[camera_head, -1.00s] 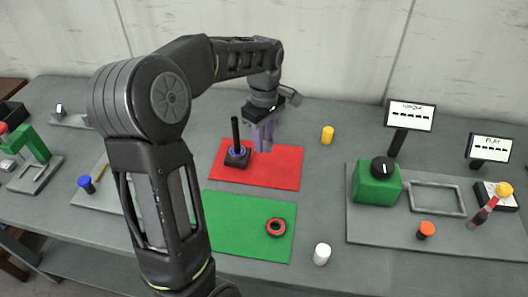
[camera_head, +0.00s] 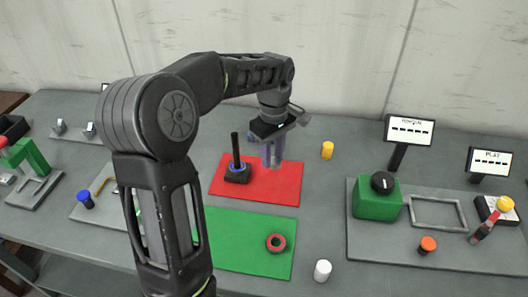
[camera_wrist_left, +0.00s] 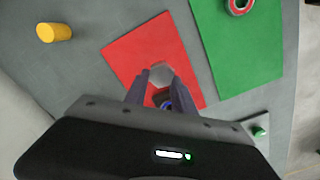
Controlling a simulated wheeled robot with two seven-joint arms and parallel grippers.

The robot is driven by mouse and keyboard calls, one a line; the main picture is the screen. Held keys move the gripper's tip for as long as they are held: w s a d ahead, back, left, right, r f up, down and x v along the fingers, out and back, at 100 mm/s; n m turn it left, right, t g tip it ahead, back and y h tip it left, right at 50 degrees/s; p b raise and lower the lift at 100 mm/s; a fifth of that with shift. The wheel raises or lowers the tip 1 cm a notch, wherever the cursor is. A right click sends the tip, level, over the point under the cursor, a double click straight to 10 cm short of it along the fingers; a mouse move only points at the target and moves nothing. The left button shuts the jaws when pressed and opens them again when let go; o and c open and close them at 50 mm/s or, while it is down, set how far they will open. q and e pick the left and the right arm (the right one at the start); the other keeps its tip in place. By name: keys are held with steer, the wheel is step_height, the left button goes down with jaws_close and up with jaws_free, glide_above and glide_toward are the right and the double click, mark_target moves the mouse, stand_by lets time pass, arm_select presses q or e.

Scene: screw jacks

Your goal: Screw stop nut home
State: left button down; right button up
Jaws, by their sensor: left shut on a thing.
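A screw jack (camera_head: 237,174) with a square black base, a blue ring and an upright black post stands on the red mat (camera_head: 285,185). My left gripper (camera_head: 270,163) hangs over the red mat, to the right of the jack and apart from it. In the left wrist view its fingers (camera_wrist_left: 159,80) are shut on a grey hexagonal piece (camera_wrist_left: 161,74), which looks like the stop nut. The jack is mostly hidden there; its blue ring (camera_wrist_left: 166,104) shows between the fingers. My right gripper is out of view.
The green mat (camera_head: 225,245) holds a red-and-black ring (camera_head: 276,243). A white cylinder (camera_head: 322,270) and a yellow cylinder (camera_head: 327,150) stand on the table. At right, a grey plate (camera_head: 370,240) carries a green box (camera_head: 376,200) with a black knob. Two small displays stand behind.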

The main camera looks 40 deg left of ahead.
arm_select(q)
steer(key=w+d+f+m, duration=0.1)
steer(key=d+m, duration=0.4)
steer(key=w+d+f+m, duration=0.2)
steer(key=d+m, duration=0.3)
steer(key=d, duration=0.1)
steer(key=w+d+f+m, duration=0.2)
steer(key=d+m, duration=0.2)
steer(key=d, duration=0.1)
steer(key=shift+w+d+f+m, duration=0.15)
steer(key=shift+w+d+m, duration=0.1)
steer(key=shift+d+m, duration=0.15)
steer(key=shift+d+f+m, duration=0.15)
steer(key=shift+d+m, duration=0.3)
steer(key=shift+m, duration=0.05)
